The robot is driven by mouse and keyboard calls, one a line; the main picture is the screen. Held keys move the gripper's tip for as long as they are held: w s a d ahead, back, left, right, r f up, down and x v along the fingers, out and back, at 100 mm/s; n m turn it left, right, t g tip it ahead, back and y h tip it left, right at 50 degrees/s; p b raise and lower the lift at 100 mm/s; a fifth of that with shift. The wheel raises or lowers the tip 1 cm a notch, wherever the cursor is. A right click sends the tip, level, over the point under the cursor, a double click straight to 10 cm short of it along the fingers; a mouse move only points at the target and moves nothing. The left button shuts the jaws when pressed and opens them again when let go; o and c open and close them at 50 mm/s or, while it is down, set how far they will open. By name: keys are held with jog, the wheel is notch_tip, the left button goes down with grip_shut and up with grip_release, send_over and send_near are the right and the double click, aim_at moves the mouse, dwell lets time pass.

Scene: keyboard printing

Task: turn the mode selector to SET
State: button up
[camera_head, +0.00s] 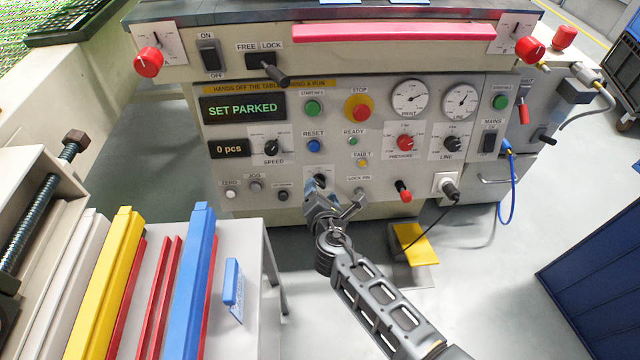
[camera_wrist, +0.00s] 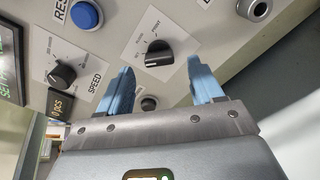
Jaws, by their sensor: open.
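The mode selector is a black knob (camera_wrist: 158,53) on a white plate in the wrist view. PRINT is legible on the plate; the other labels are too small to read surely. In the head view the selector (camera_head: 320,181) shows just above my gripper (camera_head: 322,203), partly hidden by it. In the wrist view my gripper (camera_wrist: 160,82) is open, with its two blue fingers apart and nothing between them. The knob lies just beyond the fingertips, roughly centred between them; I see no contact. The green display (camera_head: 242,108) reads SET PARKED.
The speed knob (camera_wrist: 64,75) and blue reset button (camera_wrist: 85,14) are left of the selector. A small black button (camera_wrist: 149,103) is below it. The red pressure knob (camera_head: 404,142) is to the right. A side table with coloured bars (camera_head: 190,290) stands at lower left.

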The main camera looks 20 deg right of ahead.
jog(key=p+v, duration=0.1)
jog(key=v, duration=0.3)
jog(key=shift+s, duration=0.1)
